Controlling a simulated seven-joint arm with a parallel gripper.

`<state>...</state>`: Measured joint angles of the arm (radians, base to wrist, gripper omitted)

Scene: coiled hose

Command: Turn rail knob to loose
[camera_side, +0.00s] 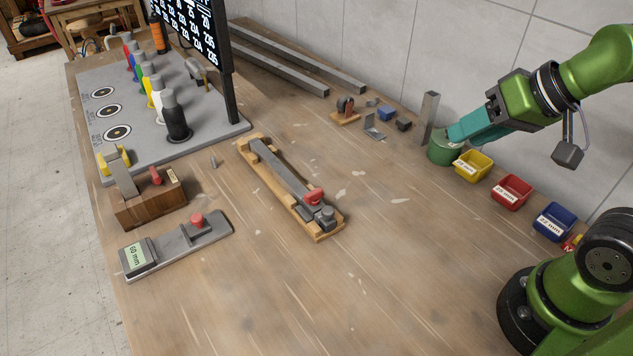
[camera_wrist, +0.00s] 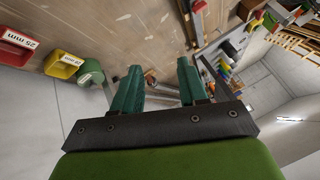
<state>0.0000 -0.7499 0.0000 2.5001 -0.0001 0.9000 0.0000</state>
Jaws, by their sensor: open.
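A long grey metal rail on a wooden base (camera_side: 262,178) lies mid-table. A red knob (camera_side: 313,196) sits at its near right end, beside grey blocks. A second red knob (camera_side: 197,219) stands on a grey gauge plate (camera_side: 170,255) with a display reading 60 mm. The frames do not make clear which setting either knob is at. My gripper (camera_side: 460,133) has teal fingers and is at the right, by the wall, far from both knobs. In the wrist view its fingers (camera_wrist: 158,84) are apart with nothing between them.
A green round container (camera_side: 440,149) appears close to or under my fingertips. Yellow (camera_side: 474,165), red (camera_side: 511,192) and blue bins (camera_side: 554,222) line the wall side. A wooden block with a red lever (camera_side: 150,205) stands left.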

